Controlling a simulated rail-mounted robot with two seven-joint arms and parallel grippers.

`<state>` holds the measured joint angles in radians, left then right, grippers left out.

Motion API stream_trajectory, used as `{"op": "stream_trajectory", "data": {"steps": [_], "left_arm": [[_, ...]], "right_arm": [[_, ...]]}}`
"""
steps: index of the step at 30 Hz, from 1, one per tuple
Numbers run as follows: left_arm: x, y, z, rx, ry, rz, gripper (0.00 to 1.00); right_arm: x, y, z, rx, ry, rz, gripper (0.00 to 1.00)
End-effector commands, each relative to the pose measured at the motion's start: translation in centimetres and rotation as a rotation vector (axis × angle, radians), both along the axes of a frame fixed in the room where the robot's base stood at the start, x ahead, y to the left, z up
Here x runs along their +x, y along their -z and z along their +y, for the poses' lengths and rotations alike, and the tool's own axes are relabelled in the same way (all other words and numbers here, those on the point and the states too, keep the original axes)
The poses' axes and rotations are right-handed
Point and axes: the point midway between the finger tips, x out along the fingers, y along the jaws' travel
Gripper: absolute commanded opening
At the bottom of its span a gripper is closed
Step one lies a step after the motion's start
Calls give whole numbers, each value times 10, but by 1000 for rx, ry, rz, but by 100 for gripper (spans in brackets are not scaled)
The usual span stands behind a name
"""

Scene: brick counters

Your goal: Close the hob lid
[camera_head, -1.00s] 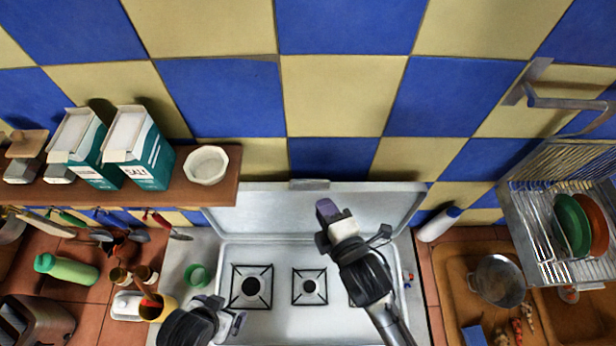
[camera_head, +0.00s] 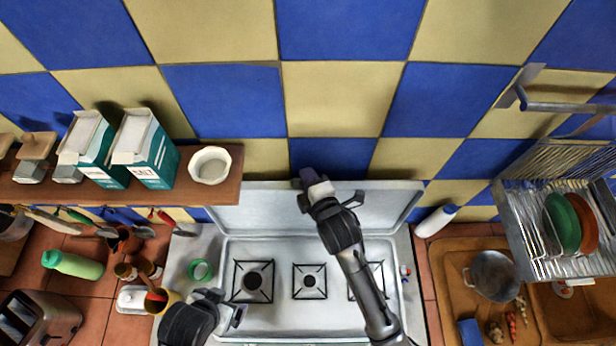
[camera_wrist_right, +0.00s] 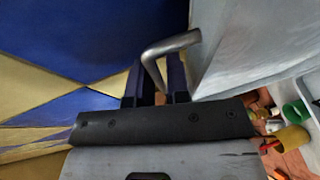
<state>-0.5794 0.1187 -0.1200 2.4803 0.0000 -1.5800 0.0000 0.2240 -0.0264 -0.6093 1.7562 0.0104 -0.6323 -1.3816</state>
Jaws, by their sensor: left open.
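The hob lid (camera_head: 265,208) is pale metal and stands raised at the back of the hob (camera_head: 300,322), near the tiled wall. My right gripper (camera_head: 308,178) is at the middle of the lid's upper edge and covers its handle in the head view. In the right wrist view the bent metal handle (camera_wrist_right: 172,46) reaches between the two dark fingers, which stand apart with a gap around it. I cannot tell if they touch it. My left gripper (camera_head: 234,310) is open and empty over the hob's front left.
A shelf (camera_head: 215,190) with boxes and a white bowl (camera_head: 209,165) is just left of the lid. A green cup (camera_head: 200,271) stands left of the hob. A dish rack (camera_head: 540,268) hangs at the right. The burners carry no pots.

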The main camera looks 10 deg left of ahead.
Motion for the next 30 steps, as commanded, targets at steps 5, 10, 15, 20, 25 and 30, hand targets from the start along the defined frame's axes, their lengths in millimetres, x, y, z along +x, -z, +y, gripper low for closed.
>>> {"op": "stream_trajectory", "data": {"steps": [5,10,15,20,25,30], "left_arm": [[0,0,1,3,1,1,99],[0,0,1,4,3,0,99],[0,0,1,4,3,0,99],[0,0,1,4,3,0,99],[0,1,1,4,2,0,99],[0,6,1,2,2,1,99]], "right_arm": [[0,0,0,0,0,0,14],[0,0,0,0,0,0,0],[0,0,0,0,0,0,0],[0,0,0,0,0,0,0],[-5,1,-1,2,0,-11,0],[-28,2,-5,12,-1,-71,0]]}}
